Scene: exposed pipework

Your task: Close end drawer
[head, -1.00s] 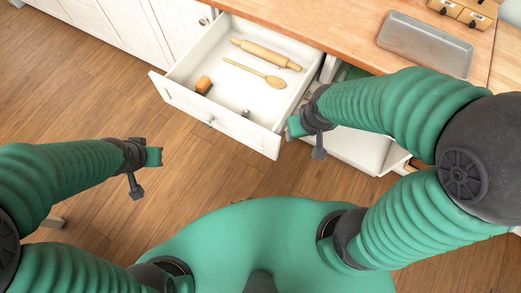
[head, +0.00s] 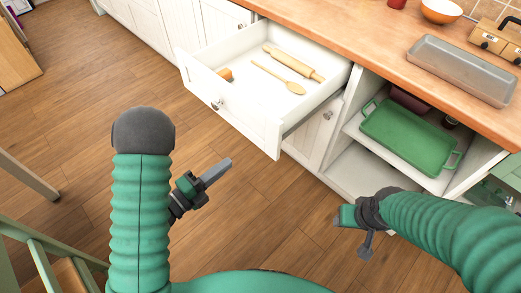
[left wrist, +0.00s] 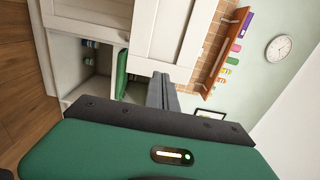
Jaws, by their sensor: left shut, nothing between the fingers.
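The white end drawer (head: 232,112) stands pulled out from under the wooden counter in the head view. It holds a rolling pin (head: 294,62), a wooden spoon (head: 278,78) and a small orange-brown object (head: 225,74). A round knob (head: 217,104) is on its front. My left gripper (head: 217,171) is shut and empty, in front of and below the drawer front, apart from it. Its closed fingers (left wrist: 162,92) also show in the left wrist view. My right gripper (head: 347,216) is right of the drawer, before the open cabinet; its finger state is unclear.
Right of the drawer, an open cabinet holds a green tray (head: 408,137). A grey metal pan (head: 460,70) and an orange bowl (head: 441,11) are on the counter (head: 350,30). Green wooden furniture (head: 45,262) stands at lower left. The floor before the drawer is clear.

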